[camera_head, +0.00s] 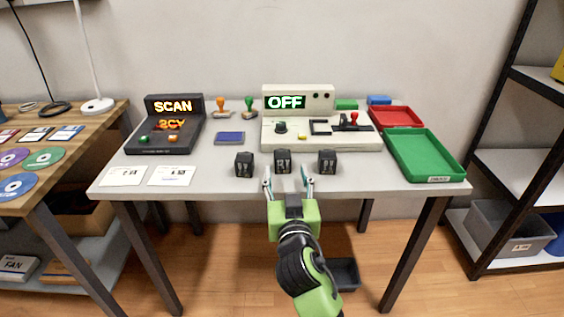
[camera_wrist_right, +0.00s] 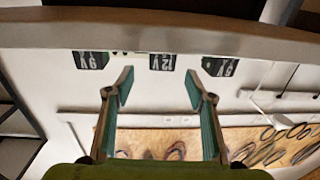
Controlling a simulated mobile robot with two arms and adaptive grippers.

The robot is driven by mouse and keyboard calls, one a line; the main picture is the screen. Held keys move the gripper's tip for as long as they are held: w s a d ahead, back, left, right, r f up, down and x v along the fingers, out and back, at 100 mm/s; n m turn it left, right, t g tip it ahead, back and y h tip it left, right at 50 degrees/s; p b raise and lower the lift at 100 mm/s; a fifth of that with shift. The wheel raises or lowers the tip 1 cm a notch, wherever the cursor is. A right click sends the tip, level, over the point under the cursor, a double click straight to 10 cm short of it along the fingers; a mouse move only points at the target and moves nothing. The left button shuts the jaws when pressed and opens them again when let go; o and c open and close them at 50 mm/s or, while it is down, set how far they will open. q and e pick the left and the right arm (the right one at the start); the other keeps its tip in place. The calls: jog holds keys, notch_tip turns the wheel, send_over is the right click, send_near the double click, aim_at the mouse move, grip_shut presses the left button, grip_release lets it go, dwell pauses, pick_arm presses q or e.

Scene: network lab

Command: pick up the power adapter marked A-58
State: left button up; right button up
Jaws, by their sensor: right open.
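Three black power adapters stand in a row near the table's front edge: a left one (camera_head: 244,164), a middle one (camera_head: 283,161) and a right one (camera_head: 327,162). In the right wrist view their faces read 9V (camera_wrist_right: 90,60), 12V (camera_wrist_right: 162,62) and 9V (camera_wrist_right: 220,66). No A-58 marking is legible. My right gripper (camera_head: 288,184) is open and empty, at the front edge before the middle adapter. In the right wrist view its fingers (camera_wrist_right: 160,84) are apart, with the 12V adapter beyond the gap. My left gripper is not in view.
Behind the adapters stand a dark SCAN device (camera_head: 158,143) and a pale device (camera_head: 350,138) showing OFF. A green tray (camera_head: 423,152) and red tray (camera_head: 392,114) are at the right. Two white cards (camera_head: 122,176) lie front left. A shelf rack (camera_head: 510,165) stands right.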

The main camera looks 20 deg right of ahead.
aim_at(283, 161)
jog(key=x, duration=0.8)
jog(key=shift+w+a, duration=0.15)
jog(key=shift+w, duration=0.2)
jog(key=c, duration=1.3)
